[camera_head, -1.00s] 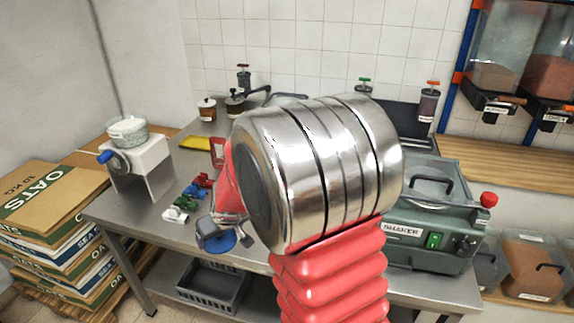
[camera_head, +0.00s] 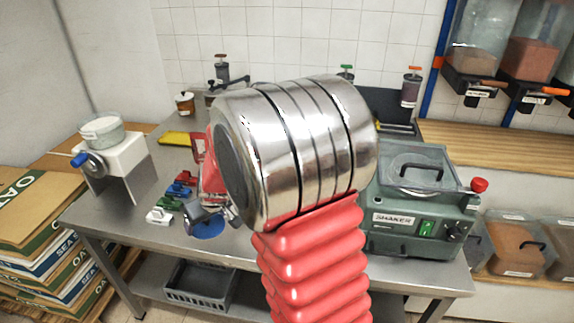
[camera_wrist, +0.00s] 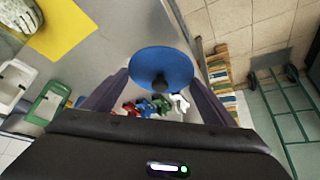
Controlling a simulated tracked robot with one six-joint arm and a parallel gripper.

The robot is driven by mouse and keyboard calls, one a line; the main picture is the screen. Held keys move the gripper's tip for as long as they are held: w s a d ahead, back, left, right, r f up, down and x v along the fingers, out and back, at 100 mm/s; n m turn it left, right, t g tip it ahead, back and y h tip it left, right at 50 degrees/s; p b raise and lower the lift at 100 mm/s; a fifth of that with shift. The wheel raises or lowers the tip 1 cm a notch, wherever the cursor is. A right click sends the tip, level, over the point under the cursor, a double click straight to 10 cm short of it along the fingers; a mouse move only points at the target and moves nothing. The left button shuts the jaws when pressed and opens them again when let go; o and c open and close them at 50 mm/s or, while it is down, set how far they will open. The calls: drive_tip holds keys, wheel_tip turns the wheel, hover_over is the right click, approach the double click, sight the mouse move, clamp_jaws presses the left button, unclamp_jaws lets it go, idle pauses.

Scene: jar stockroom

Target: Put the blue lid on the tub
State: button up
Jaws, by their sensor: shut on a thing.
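A round clear container (camera_head: 102,130) stands on a white machine at the left of the bench. It looks like the tub, though I cannot be sure. My arm hides the middle of the bench.
Several coloured clips (camera_head: 172,195) lie just left of the lid. A yellow pad (camera_head: 176,138) lies farther back. A green shaker machine (camera_head: 420,205) stands at right. Bare bench shows between clips and white machine.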

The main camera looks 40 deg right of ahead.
drive_tip(key=s+d+r, duration=0.1)
drive_tip(key=d+r, duration=0.1)
drive_tip(key=d, duration=0.7)
drive_tip(key=s+d+r, duration=0.1)
drive_tip(key=d+r, duration=0.2)
drive_tip(key=d, duration=0.6)
drive_tip(key=s+d+r, duration=0.1)
drive_tip(key=d+r, duration=0.2)
drive_tip(key=d, duration=0.7)
drive_tip(key=shift+s+n+y, duration=0.3)
drive_tip(key=shift+s+n, duration=0.05)
drive_tip(key=shift+n, duration=0.05)
drive_tip(key=shift+c, duration=0.2)
wheel_tip(320, 180, down, 6)
drive_tip(key=shift+f, duration=0.15)
drive_tip(key=shift+a, duration=0.1)
idle(1.1)
drive_tip(key=o, duration=1.1)
